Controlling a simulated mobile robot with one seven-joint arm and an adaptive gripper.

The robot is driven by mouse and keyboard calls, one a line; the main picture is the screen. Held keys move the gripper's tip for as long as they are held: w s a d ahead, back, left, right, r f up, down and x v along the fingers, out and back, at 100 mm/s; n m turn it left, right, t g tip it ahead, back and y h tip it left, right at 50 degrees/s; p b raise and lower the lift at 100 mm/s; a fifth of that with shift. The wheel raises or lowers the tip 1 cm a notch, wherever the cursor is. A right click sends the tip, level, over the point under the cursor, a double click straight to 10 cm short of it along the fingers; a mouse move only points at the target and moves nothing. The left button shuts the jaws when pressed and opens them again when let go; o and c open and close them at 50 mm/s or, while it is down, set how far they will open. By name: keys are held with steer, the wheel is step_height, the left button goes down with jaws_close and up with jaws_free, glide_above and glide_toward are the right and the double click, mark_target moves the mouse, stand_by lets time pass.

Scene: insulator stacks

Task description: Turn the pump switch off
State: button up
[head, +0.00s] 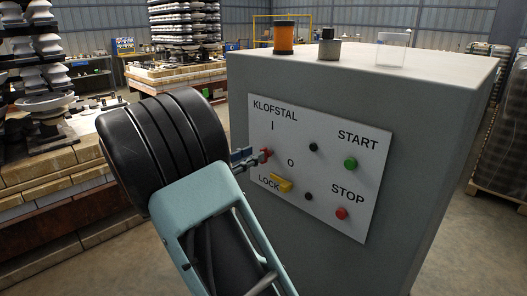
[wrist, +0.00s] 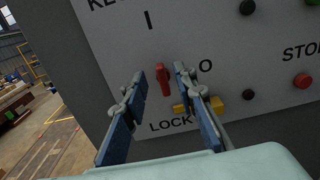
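The red switch handle (wrist: 166,81) sits on the white panel (head: 340,140) of a grey cabinet. In the wrist view it stands roughly upright, in line with the "I" mark; the "O" mark lies to its right. The red handle also shows small in the head view (head: 267,152), partly hidden by a finger. My gripper (wrist: 160,72) is open, with one finger on each side of the handle and gaps visible. In the head view my gripper (head: 250,157) reaches the panel from the left. Whether the fingertips touch the panel is unclear.
A yellow lock piece (head: 281,184) sits just below the switch, close to my right finger in the wrist view. A green START button (head: 350,164) and a red STOP button (head: 341,213) are further right. An orange beacon (head: 284,38) stands on the cabinet.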

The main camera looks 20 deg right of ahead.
mark_target(263, 149)
steer(key=x, duration=0.5)
steer(key=shift+d, duration=0.15)
jaws_close()
